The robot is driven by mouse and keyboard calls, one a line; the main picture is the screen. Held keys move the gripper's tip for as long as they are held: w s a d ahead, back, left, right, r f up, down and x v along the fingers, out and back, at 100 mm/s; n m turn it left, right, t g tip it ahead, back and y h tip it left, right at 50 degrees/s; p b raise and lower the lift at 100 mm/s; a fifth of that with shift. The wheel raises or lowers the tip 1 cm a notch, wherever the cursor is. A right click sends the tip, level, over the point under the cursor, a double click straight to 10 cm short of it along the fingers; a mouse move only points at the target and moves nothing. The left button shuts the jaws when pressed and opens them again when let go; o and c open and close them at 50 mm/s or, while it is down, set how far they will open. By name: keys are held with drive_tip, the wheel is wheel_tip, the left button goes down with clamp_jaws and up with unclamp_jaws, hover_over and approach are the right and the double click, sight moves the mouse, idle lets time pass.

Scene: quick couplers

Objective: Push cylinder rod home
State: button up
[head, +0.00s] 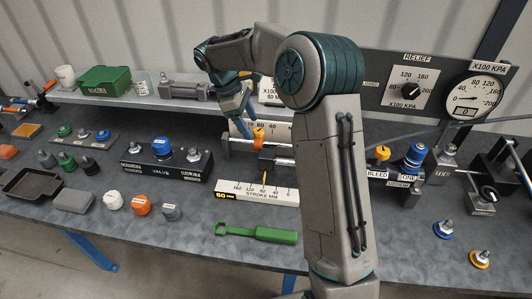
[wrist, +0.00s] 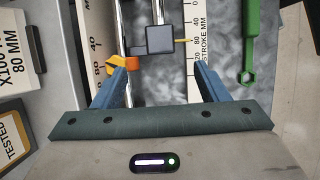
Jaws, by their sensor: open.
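My gripper (head: 246,116) is open and points down over the cylinder's stroke scale area. In the wrist view its two blue fingers (wrist: 160,70) are apart, with grey bench between them. A shiny rod (wrist: 125,20) runs lengthwise near the left finger. An orange piece (wrist: 122,62) sits by the left fingertip; whether they touch I cannot tell. It shows in the head view as an orange knob (head: 258,132). A dark block (wrist: 160,39) with a yellow pointer (wrist: 183,41) lies ahead between the fingers, beside the white stroke scale (head: 258,192). My arm hides the cylinder's right part.
A green wrench (head: 256,232) lies in front of the scale. The valve block (head: 165,160) stands to the left. Gauges (head: 474,98), a bleed knob (head: 382,153) and a blue fitting (head: 414,155) stand to the right. A shelf (head: 140,102) with a green box (head: 104,80) runs behind.

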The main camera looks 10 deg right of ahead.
sight(265, 153)
drive_tip(key=p+x, duration=0.1)
drive_tip(key=x, duration=1.2)
drive_tip(key=shift+s+d+f+p, duration=0.1)
drive_tip(key=shift+d+f+p, duration=0.15)
drive_tip(key=shift+p, duration=0.15)
